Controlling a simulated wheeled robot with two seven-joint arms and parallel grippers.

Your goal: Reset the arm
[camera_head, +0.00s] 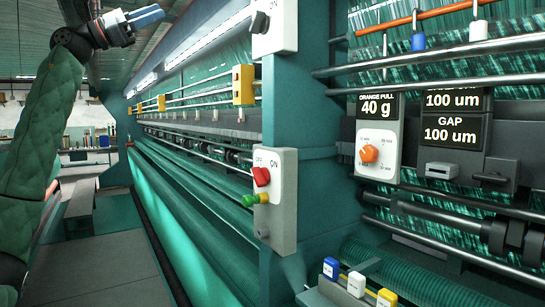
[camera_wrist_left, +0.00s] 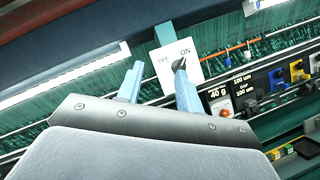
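My left arm, in a green quilted sleeve, is raised at the left of the head view. Its gripper (camera_head: 146,17) is near the top edge, with pale blue fingers. In the left wrist view the two fingers of this gripper (camera_wrist_left: 158,84) are apart with nothing between them. A white OFF/ON switch plate (camera_wrist_left: 165,60) with a black lever pointing towards ON shows beyond the fingertips; whether they touch it I cannot tell. A similar upper switch (camera_head: 274,24) is at the top middle of the head view, apart from the gripper. My right gripper is not in view.
The green machine (camera_head: 310,120) fills the middle and right. A lower OFF/ON switch box (camera_head: 275,215) has a red knob (camera_head: 261,176). An orange dial (camera_head: 369,153) sits below a "40 g" display (camera_head: 377,107). A walkway (camera_head: 105,270) runs along the left.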

